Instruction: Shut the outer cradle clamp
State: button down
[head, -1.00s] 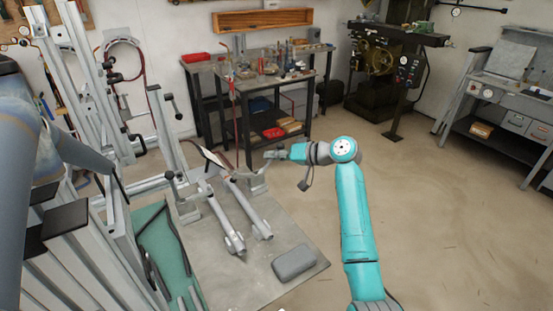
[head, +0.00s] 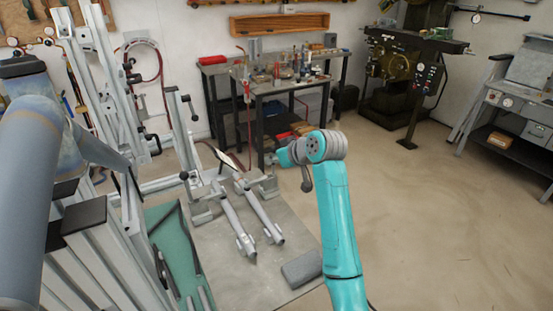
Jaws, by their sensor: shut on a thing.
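The outer cradle clamp (head: 264,188) is a small grey block with a lever at the back right of the grey bench plate. My gripper (head: 272,170) is at its lever, shut on it, small and partly hidden by my turquoise wrist. The exact finger contact and the lever's angle are hard to see. Two grey tubes (head: 240,228) (head: 257,212) lie side by side, running from the clamps toward the front. The other cradle clamp (head: 200,212) stands to the left, its dark-knobbed lever upright.
A grey rounded case (head: 302,268) lies at the plate's front right corner. A cluttered workbench (head: 275,85) is behind. The floor to the right is clear.

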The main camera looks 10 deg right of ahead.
jog(key=shift+a, duration=0.15)
dwell(0.4)
jog(key=c, duration=1.2)
grip_release()
jog(key=v, duration=1.2)
jog(key=shift+s+a, duration=0.1)
